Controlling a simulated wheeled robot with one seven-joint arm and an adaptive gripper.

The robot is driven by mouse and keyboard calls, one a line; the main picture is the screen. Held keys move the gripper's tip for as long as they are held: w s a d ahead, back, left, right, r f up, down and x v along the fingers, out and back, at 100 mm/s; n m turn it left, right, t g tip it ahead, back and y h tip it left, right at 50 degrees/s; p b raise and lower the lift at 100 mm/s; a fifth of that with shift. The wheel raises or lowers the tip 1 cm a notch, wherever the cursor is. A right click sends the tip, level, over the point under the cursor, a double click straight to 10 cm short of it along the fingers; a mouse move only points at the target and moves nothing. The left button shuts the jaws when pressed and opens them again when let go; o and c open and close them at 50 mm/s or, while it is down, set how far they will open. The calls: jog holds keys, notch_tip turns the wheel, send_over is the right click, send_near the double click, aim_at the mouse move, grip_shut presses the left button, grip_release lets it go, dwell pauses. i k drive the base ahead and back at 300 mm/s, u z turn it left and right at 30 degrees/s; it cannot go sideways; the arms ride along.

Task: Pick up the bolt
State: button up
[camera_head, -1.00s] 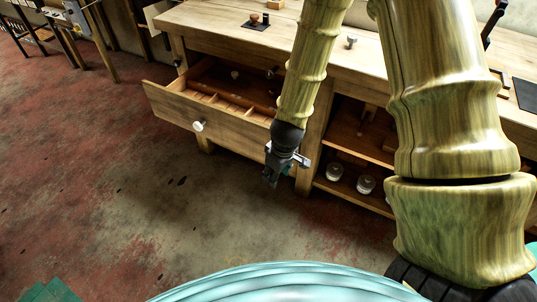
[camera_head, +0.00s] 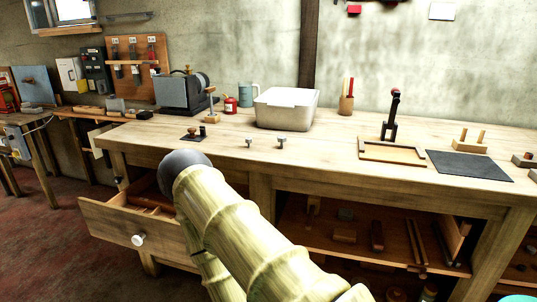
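Two small grey metal pieces stand on the wooden workbench (camera_head: 330,150), near its front edge and left of the middle. The left piece (camera_head: 249,142) is short. The right piece (camera_head: 281,143) has a wide head on a narrow stem and looks like a bolt standing head up. I cannot tell for sure which is the bolt. My gripper is not in view; only my arm shows, rising in front of the bench left of both pieces.
An open drawer (camera_head: 112,222) juts out at the left. A wooden frame (camera_head: 392,152) and dark mat (camera_head: 470,166) lie at the right. Bench space around the metal pieces is clear.

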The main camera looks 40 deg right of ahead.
aim_at(281, 139)
jog(key=u, duration=0.5)
jog(key=k, duration=1.1)
jog(key=u, duration=0.3)
jog(key=i, duration=1.25)
jog(key=z, duration=1.15)
jog(key=i, duration=1)
jog(key=z, duration=1.3)
jog(key=i, duration=0.3)
jog(key=z, duration=0.2)
jog(key=k, duration=0.3)
jog(key=z, duration=0.15)
jog(key=i, duration=0.3)
jog(key=u, duration=0.1)
